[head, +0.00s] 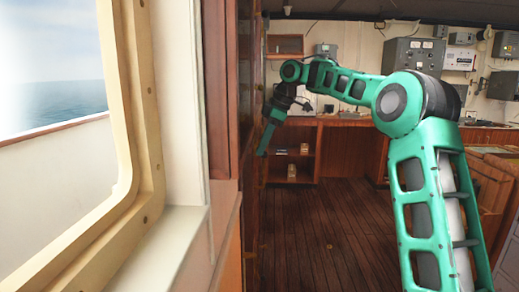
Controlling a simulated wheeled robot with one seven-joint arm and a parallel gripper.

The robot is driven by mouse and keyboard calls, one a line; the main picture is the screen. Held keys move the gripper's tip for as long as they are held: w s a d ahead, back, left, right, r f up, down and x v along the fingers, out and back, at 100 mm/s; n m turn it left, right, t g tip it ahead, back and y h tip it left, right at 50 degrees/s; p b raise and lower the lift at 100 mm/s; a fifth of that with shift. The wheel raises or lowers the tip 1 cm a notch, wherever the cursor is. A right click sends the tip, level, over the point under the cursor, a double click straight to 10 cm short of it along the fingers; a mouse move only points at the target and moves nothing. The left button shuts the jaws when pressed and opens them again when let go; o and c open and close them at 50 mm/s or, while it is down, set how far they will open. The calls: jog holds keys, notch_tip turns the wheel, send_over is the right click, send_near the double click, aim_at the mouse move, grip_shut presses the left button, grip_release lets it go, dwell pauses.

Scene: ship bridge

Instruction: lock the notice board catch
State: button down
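My green arm reaches from the lower right across the room toward the wood-panelled wall (245,95) on the left. My gripper (266,140) points downward at the end of the arm, close to this wall. It is small and seen from the side, so I cannot tell whether it is open or shut or whether it touches anything. I cannot make out the notice board or its catch. The wall is seen almost edge-on, and the window frame hides part of it.
A cream-framed window (135,120) with a sill (165,245) fills the left. A wooden counter with shelves (292,160) stands at the back, below grey electrical boxes (412,55). Wooden furniture (490,185) stands at the right. The plank floor (325,235) between is clear.

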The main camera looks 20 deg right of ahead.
jog(key=shift+w+a+r+g, duration=0.2)
jog(key=shift+r+g, duration=0.15)
jog(key=shift+g, duration=0.15)
dwell(0.3)
jog(key=c, duration=2)
grip_release()
jog(key=shift+w+f, duration=0.1)
jog(key=shift+a, duration=0.1)
jog(key=v, duration=1.1)
jog(key=shift+w+f, duration=0.1)
jog(key=shift+f, duration=0.05)
